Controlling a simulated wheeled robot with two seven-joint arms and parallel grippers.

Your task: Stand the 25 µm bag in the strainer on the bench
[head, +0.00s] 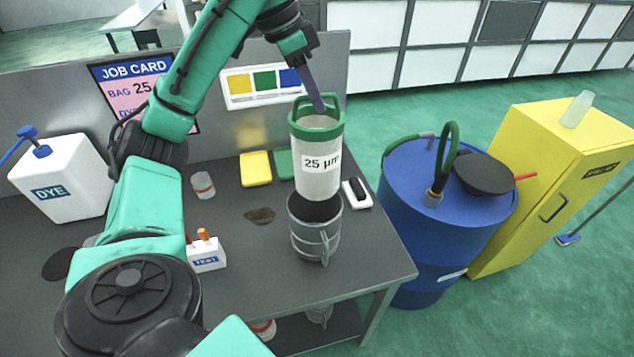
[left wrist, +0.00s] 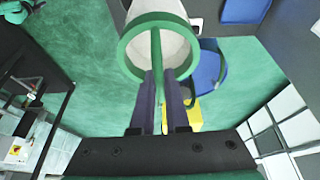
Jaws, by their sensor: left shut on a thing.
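The 25 µm bag (head: 320,165) is a white cylinder with a green rim and a green handle. It is upright, right above the strainer (head: 315,232), a grey metal basket with a side handle on the bench (head: 262,290). The bag's lower end overlaps the strainer's mouth in the head view; I cannot tell whether it is inside or just above it. My left gripper (head: 318,104) is shut on the bag's green handle. In the left wrist view the gripper (left wrist: 162,75) grips the handle across the bag's round rim (left wrist: 133,62). My right gripper is not in view.
A blue drum (head: 400,240) and a yellow cabinet (head: 545,170) stand right of the bench. A white dye jug (head: 60,185), a test box (head: 205,257), a small jar (head: 202,185) and yellow (head: 256,168) and green pads lie on the bench. A black-and-white device (head: 357,194) lies beside the strainer.

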